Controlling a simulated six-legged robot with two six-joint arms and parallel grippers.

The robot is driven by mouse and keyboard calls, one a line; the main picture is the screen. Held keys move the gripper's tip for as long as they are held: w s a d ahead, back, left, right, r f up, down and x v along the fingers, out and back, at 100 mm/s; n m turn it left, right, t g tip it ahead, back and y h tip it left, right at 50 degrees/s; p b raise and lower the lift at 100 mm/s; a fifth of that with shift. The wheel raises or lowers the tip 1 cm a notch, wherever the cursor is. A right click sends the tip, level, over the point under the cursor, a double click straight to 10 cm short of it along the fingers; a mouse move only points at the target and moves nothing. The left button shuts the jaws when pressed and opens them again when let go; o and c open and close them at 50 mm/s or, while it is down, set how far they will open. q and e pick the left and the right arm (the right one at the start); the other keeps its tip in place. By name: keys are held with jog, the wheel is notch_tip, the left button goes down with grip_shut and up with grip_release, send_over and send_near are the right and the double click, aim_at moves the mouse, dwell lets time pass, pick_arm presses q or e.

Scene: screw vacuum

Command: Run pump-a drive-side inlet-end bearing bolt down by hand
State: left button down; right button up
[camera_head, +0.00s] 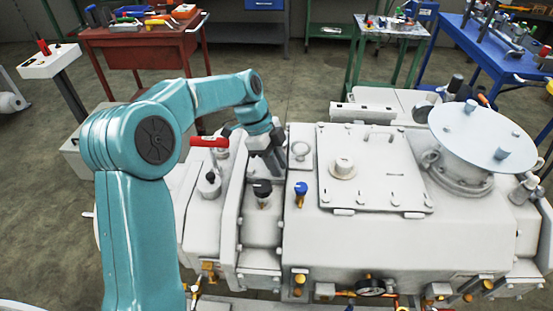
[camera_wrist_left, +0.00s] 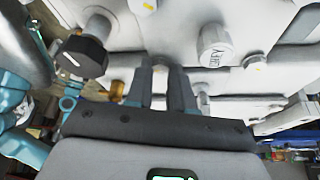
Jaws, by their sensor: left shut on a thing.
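My left gripper (camera_head: 268,160) is over the white pump casing (camera_head: 390,240), at the narrow upright section left of the big flat cover. In the left wrist view its two dark fingers (camera_wrist_left: 163,72) point at the white casing, with a narrow gap between them. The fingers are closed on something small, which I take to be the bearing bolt. The bolt itself is hidden by the fingers, so its depth and tilt cannot be told. My right gripper is not in view.
A black knob (camera_head: 262,188) and a blue-topped fitting (camera_head: 301,188) stand just in front of the gripper. A red handle (camera_head: 209,142) is to its left. A flat cover (camera_head: 375,168) and a round flange (camera_head: 482,135) lie right. A red tool cart (camera_head: 140,45) stands behind.

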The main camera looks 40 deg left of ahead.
pick_arm(q)
jog(key=m+p, duration=0.1)
jog(key=m+g, duration=0.1)
jog(key=m, duration=0.1)
jog(key=m+p, duration=0.1)
jog(key=shift+w+r+m+g+p, duration=0.25)
jog(key=shift+w+m+g+p, duration=0.05)
jog(key=shift+g, duration=0.1)
jog(key=shift+w+m+g+p, duration=0.15)
jog(key=shift+m+g+p, duration=0.35)
jog(key=shift+m+p, duration=0.8)
jog(key=shift+f+m, duration=0.1)
jog(key=shift+m, duration=0.4)
jog(key=c, duration=1)
grip_release()
jog(key=shift+y, duration=0.3)
jog(key=shift+d+f, duration=0.1)
jog(key=shift+f, duration=0.1)
jog(key=shift+r, duration=0.1)
